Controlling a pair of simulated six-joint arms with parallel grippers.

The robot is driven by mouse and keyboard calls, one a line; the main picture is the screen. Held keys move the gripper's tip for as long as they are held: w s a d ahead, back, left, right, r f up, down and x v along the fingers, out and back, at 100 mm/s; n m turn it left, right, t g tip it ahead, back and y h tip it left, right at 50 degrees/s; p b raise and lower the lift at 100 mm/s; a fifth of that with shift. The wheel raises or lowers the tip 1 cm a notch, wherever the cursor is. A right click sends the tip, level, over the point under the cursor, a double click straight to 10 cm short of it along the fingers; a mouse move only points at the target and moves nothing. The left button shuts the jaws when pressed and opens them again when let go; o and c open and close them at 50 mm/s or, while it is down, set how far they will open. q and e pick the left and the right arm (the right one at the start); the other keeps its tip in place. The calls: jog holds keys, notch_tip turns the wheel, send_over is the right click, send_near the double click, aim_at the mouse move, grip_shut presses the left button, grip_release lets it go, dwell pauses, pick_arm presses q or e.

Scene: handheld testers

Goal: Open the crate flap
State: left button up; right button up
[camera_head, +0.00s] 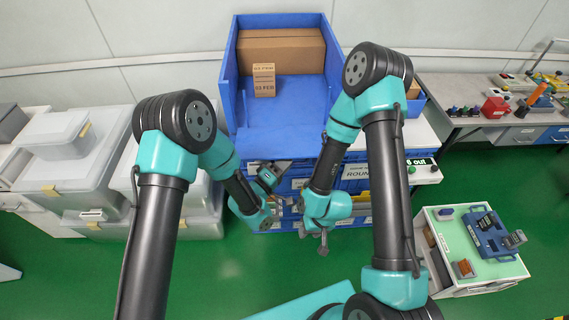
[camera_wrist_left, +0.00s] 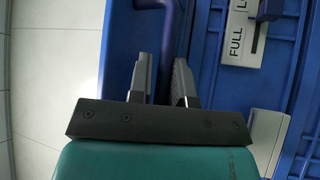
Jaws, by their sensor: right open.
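A blue crate (camera_head: 268,151) stands at the back centre, its upper part open to view. Below it is a blue front with labels, partly hidden by my arms. My left gripper (camera_head: 272,178) is at this front, left of centre. In the left wrist view its two fingers (camera_wrist_left: 161,78) stand apart, with a blue bar (camera_wrist_left: 170,35) running between them. I cannot tell whether they grip the bar. My right gripper (camera_head: 323,240) is open, lower and to the right.
A large brown carton (camera_head: 282,52) and a smaller box (camera_head: 264,80) sit inside the crate. Lidded grey bins (camera_head: 80,170) stand at left. A bench with coloured parts (camera_head: 495,107) is at right, and a pale green-topped stand (camera_head: 465,250) at lower right.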

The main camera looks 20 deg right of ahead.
pick_arm(q)
jog(key=shift+o, duration=0.4)
jog(key=v, duration=1.7)
jog(key=shift+a+f, duration=0.2)
jog(key=w+a+f+m+g+y, duration=0.1)
jog(key=a+f+m+g+y, duration=0.1)
jog(key=a+f+y, duration=1.1)
jog(key=s+a+f+n+g+y, duration=0.1)
jog(key=s+a+g, duration=0.5)
jog(key=s+a, duration=0.4)
jog(key=a, duration=0.3)
jog(key=shift+a+y, duration=0.35)
jog(key=shift+y, duration=0.05)
